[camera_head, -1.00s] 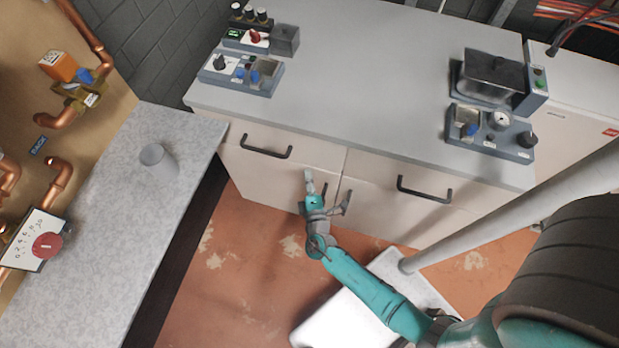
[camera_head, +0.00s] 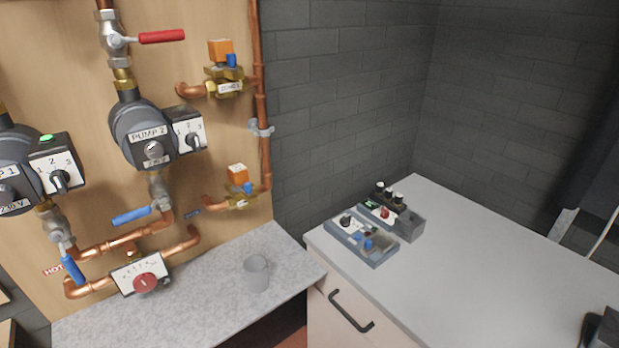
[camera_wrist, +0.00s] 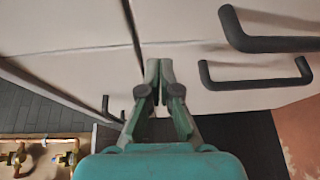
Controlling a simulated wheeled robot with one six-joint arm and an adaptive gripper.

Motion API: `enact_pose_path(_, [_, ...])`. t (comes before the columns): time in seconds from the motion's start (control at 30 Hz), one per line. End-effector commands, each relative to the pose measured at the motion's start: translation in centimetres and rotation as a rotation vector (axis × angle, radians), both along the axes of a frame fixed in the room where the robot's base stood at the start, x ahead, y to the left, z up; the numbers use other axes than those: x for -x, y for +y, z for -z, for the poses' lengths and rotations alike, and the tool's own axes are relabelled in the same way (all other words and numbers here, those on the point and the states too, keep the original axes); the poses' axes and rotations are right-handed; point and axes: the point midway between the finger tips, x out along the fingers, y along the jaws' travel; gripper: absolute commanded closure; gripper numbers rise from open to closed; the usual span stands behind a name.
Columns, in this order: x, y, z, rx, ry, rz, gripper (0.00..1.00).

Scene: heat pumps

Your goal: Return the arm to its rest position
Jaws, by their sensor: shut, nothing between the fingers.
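My gripper (camera_wrist: 159,76) shows in the wrist view, its two grey fingers closed together with nothing between them. Behind the fingertips are pale cabinet fronts (camera_wrist: 70,25). The fingers look apart from the handles, but the exact gap to the fronts cannot be told. My arm and gripper are outside the head view.
Black handles (camera_wrist: 255,82) lie right of my fingers. In the head view, a grey-topped cabinet (camera_head: 470,265) carries control boxes (camera_head: 365,240). A cup (camera_head: 256,273) stands on the speckled counter (camera_head: 190,312) below a pipe board (camera_head: 225,140) with pumps.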

Motion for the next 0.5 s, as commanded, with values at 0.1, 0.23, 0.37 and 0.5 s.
enact_pose_path(0.1, [3.5, -0.7, 1.5, -0.101, 0.063, 0.008, 1.0])
enact_pose_path(0.23, [8.7, -0.7, 3.0, -0.278, 0.144, 0.006, 1.0])
enact_pose_path(0.37, [13.5, 0.3, 3.2, -0.467, 0.197, -0.011, 1.0])
enact_pose_path(0.5, [18.1, 2.1, 1.8, -0.672, 0.22, -0.041, 1.0])
